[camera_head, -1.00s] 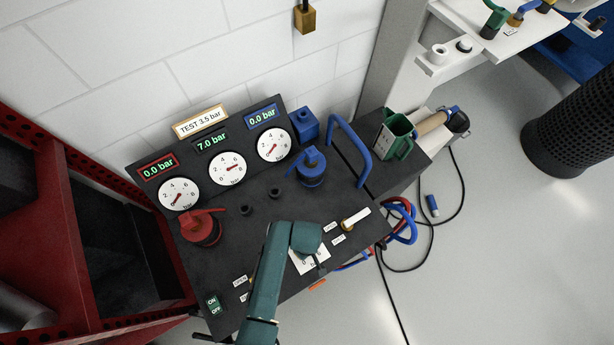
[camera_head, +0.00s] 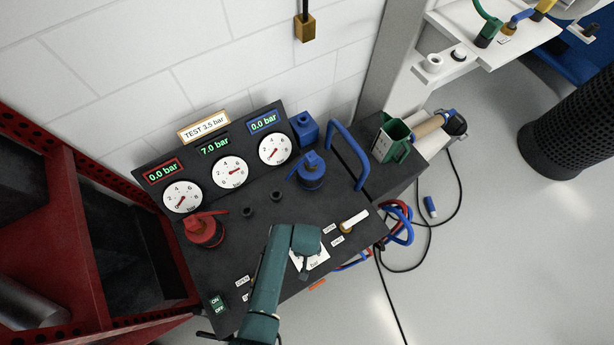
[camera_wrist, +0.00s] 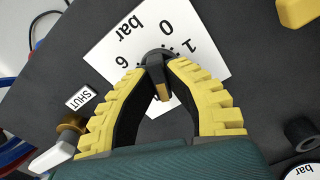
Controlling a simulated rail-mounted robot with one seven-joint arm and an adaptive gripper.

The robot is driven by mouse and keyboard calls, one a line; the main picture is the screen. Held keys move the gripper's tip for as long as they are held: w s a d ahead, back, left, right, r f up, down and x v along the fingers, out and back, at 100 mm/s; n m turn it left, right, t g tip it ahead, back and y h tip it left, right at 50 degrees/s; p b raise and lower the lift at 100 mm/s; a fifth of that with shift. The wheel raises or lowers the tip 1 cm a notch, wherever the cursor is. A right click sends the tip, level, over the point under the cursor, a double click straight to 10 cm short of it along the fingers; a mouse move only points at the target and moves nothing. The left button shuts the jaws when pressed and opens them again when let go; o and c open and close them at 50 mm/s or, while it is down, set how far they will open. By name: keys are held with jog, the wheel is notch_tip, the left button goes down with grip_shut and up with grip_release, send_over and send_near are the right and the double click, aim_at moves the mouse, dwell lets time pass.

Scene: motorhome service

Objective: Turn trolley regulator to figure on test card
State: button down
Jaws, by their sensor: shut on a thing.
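The test card (camera_head: 204,128) at the back of the trolley top reads "TEST 3.5 bar". The black regulator knob (camera_wrist: 158,58) stands on a white scale plate (camera_wrist: 110,48), with 0, 1, 6 and "bar" readable. A tan mark (camera_wrist: 163,92) shows on the knob's side. My gripper (camera_wrist: 157,70) is shut on the knob, one yellow ribbed finger at each side. In the head view my arm covers much of the knob and plate (camera_head: 318,263). The middle display (camera_head: 215,146) reads 7.0 bar; the red (camera_head: 163,172) and blue (camera_head: 264,122) displays read 0.0 bar.
A red valve (camera_head: 204,230) and a blue valve (camera_head: 311,172) rise from the trolley top. A white-handled lever (camera_head: 354,221) stands right of the plate, beside OPEN and SHUT labels.

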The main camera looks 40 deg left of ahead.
jog(key=shift+s+f, duration=0.1)
jog(key=shift+f, duration=0.05)
jog(key=c, duration=1.1)
grip_release()
jog(key=shift+o, duration=0.2)
jog(key=shift+r, duration=0.5)
notch_tip(320, 180, up, 11)
jog(key=shift+r, duration=0.1)
